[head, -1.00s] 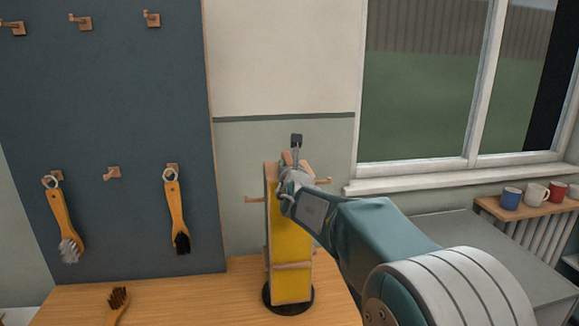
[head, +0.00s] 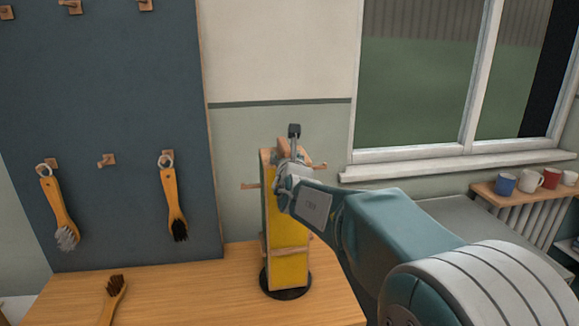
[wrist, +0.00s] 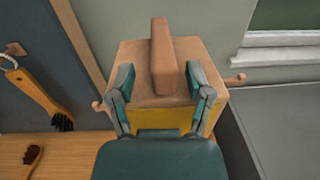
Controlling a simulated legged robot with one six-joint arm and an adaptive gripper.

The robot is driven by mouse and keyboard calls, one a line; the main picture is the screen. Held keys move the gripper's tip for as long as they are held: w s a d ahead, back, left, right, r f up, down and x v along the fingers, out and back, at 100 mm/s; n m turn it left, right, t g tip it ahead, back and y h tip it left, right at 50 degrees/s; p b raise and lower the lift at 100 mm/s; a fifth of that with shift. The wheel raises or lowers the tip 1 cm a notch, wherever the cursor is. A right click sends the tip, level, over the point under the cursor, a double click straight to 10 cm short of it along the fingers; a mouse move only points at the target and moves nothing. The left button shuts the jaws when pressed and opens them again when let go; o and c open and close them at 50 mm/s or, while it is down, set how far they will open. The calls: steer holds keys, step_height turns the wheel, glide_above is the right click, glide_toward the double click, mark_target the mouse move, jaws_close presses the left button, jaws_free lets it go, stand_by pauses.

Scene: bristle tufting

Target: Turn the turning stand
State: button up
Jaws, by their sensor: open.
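The turning stand (head: 287,235) is a tall yellow and wooden block on a round black base (head: 286,284), upright on the wooden bench. Small wooden pegs stick out from its sides. In the wrist view its wooden top (wrist: 133,62) carries a raised wooden bar (wrist: 162,60). My gripper (wrist: 157,85) is open at the top of the stand, one finger to each side of the bar's near end. Gaps show between the fingers and the bar; I cannot tell the exact height. In the head view my gripper (head: 292,155) partly hides the stand's top.
A brush (head: 113,299) lies on the bench (head: 210,290) left of the stand. A white-bristled brush (head: 58,210) and a black-bristled brush (head: 173,205) hang on the dark pegboard (head: 110,110). Several mugs (head: 528,181) stand on a shelf by the window.

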steer(key=s, duration=0.8)
steer(key=shift+d, duration=0.2)
